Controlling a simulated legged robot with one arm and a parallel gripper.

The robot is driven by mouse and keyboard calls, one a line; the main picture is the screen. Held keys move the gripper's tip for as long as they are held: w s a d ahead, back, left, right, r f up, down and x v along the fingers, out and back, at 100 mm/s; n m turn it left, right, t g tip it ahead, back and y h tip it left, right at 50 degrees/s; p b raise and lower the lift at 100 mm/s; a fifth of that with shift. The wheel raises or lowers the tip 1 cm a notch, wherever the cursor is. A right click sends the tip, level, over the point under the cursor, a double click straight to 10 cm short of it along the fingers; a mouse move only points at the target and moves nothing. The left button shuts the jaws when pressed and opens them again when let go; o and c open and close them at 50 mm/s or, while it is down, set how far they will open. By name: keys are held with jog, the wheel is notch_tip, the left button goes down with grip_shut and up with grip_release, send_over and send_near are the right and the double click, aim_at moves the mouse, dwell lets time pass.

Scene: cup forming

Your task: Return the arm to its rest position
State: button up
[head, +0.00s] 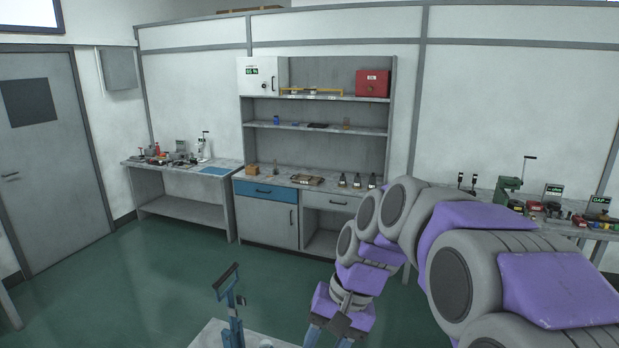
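My arm (432,235), grey and purple, reaches in from the lower right and bends down toward the bottom middle of the head view. My gripper (329,336) points downward at the bottom edge. Its two blue-grey fingers show only in their upper parts. The fingertips are cut off by the frame, so how far they are apart and whether anything is between them is hidden.
A pale table (208,336) with a blue upright tool with a dark handle (230,300) stands just left of my gripper. A cabinet with shelves (315,150) stands ahead. Benches with tools stand left (180,167) and right (545,212). Green floor (130,290) is clear at left.

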jog(key=s+d+f+h+b, duration=0.2)
jog(key=s+d+f+b, duration=0.2)
jog(key=s+f, duration=0.5)
jog(key=s+d+f+n+h+b, duration=0.1)
jog(key=s+d+f+b, duration=0.3)
jog(key=s, duration=1)
jog(key=d+f+h, duration=0.1)
jog(key=d+f, duration=0.2)
jog(key=f, duration=0.1)
jog(key=shift+s+f+n, duration=0.3)
jog(key=shift+f, duration=0.05)
